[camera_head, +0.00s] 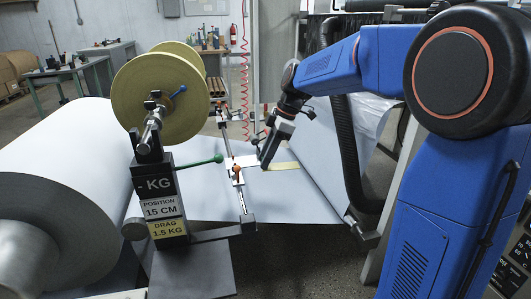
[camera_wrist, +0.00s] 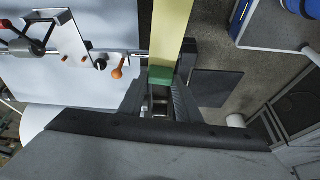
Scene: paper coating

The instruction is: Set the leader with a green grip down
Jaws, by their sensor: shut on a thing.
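The leader is a pale yellow strip with a green grip. In the wrist view the strip (camera_wrist: 170,30) runs up out of the frame, and its green grip (camera_wrist: 160,75) sits at the fingertips. My gripper (camera_wrist: 160,95) is shut on that green grip. In the head view my gripper (camera_head: 264,164) points down over the white paper web (camera_head: 190,205), beside a clamp plate on a rail. The yellow strip (camera_head: 285,166) shows just to its right. The green grip is hidden there, and I cannot tell whether the strip touches the paper.
A yellow tape roll (camera_head: 158,95) stands on a labelled post (camera_head: 163,195) at the left. In the wrist view an orange knob (camera_wrist: 118,72) is left of the fingers. A large paper roll (camera_head: 75,165) fills the left.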

